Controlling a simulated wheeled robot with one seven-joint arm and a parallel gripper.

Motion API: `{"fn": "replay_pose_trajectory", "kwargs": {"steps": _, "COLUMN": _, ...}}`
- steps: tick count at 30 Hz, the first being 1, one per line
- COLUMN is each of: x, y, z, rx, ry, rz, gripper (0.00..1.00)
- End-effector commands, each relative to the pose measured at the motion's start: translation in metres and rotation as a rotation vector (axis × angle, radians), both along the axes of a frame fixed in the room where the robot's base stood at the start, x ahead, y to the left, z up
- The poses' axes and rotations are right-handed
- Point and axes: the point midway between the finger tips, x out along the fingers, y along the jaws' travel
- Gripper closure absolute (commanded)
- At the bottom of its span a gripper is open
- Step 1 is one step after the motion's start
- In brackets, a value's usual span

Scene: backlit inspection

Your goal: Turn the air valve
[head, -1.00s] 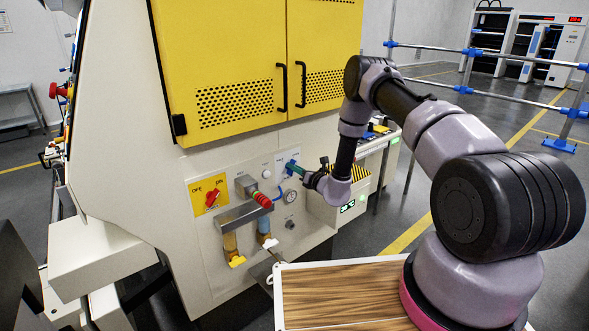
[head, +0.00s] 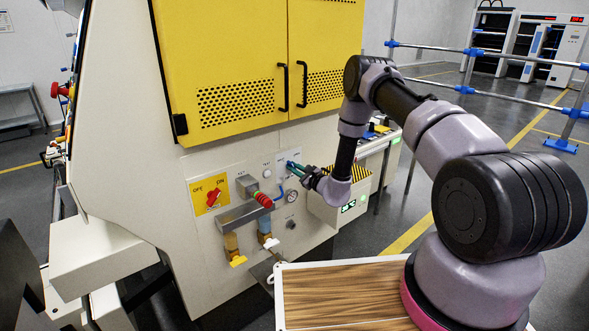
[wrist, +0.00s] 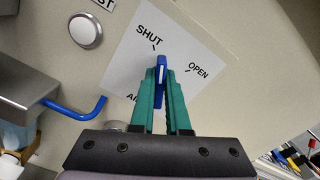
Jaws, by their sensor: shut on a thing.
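The air valve's blue handle (wrist: 162,75) sits on a white label plate (wrist: 125,70) printed SHUT and OPEN. Its visible end lies between the two marks, nearer the SHUT mark. My gripper (wrist: 161,85) is shut on the handle, with a green finger on each side of it. The fingers hide part of the handle and some lettering below. In the head view, my gripper (head: 296,167) reaches the panel from the right, and a little of the blue handle (head: 290,164) shows at its tips.
A white round button (wrist: 86,31) and a bent blue tube (wrist: 88,108) are left of the fingers. In the head view, a red switch on a yellow plate (head: 202,205), a grey manifold (head: 243,216) and a gauge (head: 292,197) are nearby. A wood-topped surface (head: 340,290) lies below my arm.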

Motion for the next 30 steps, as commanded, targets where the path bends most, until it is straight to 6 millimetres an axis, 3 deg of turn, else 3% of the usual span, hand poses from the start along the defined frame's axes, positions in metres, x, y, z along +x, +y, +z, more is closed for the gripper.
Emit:
{"fn": "replay_pose_trajectory", "kwargs": {"steps": 12, "x": -0.0007, "y": 0.0007, "z": -0.0008, "rx": -0.196, "ry": -0.133, "rz": 0.000, "gripper": 1.00}}
{"fn": "replay_pose_trajectory", "kwargs": {"steps": 30, "x": -0.0010, "y": 0.0012, "z": -0.0013, "rx": -0.242, "ry": -0.163, "rz": 0.001, "gripper": 1.00}}
